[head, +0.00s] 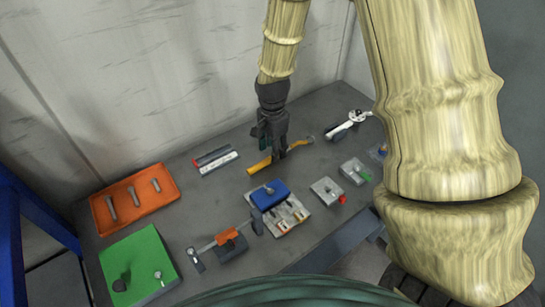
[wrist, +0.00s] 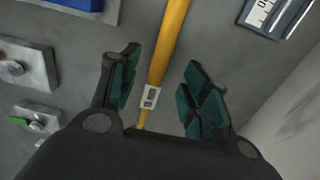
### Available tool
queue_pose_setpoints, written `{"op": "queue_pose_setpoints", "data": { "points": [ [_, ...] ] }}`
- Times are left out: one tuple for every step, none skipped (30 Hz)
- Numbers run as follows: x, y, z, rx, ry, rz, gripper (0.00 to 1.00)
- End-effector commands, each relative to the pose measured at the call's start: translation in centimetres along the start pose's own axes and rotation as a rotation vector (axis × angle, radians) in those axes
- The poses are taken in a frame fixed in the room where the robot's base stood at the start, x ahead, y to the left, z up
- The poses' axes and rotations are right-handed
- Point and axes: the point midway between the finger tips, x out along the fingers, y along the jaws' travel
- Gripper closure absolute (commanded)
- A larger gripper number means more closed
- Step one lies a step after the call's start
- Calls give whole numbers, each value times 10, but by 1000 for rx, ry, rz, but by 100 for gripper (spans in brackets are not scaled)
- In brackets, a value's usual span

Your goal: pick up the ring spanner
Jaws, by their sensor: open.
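A long yellow tool, which looks like the ring spanner (head: 259,166), lies on the grey table under my gripper. In the head view its far end reaches out to the right, behind the fingers. In the wrist view the yellow spanner (wrist: 170,40) runs between my two fingers, with a small white label on it; its lower end is hidden by my gripper's body. My gripper (head: 279,153) points down and is open. In the wrist view its dark green fingers (wrist: 163,85) stand on either side of the shaft, with gaps to both sides. Whether the fingertips reach the table is unclear.
An orange tray (head: 133,200) with several bolts and a green board (head: 138,268) are at the left. A blue-topped fixture (head: 270,195) and grey blocks (head: 327,190) stand in front. A level-like tool (head: 219,162) lies left; a white-handled tool (head: 345,127) lies right.

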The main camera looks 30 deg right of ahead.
Motion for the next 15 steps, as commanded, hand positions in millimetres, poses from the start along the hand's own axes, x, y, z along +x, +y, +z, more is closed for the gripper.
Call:
{"op": "queue_pose_setpoints", "data": {
  "points": [
    [4,0,0,0,-1,1,54],
    [8,0,0,1,-1,1,54],
    [12,0,0,2,-1,1,54],
    [15,0,0,2,-1,1,54],
    [17,0,0,1,-1,1,54],
    [20,0,0,1,0,0,54],
    [21,0,0,0,0,-1,54],
    [22,0,0,0,0,-1,54],
    [24,0,0,0,0,-1,54],
    [25,0,0,0,0,-1,54],
    [26,0,0,1,0,-1,54],
    [26,0,0,1,0,-1,54],
    [26,0,0,1,0,-1,54],
    [26,0,0,1,0,-1,54],
    [26,0,0,1,0,-1,54]
  ]
}}
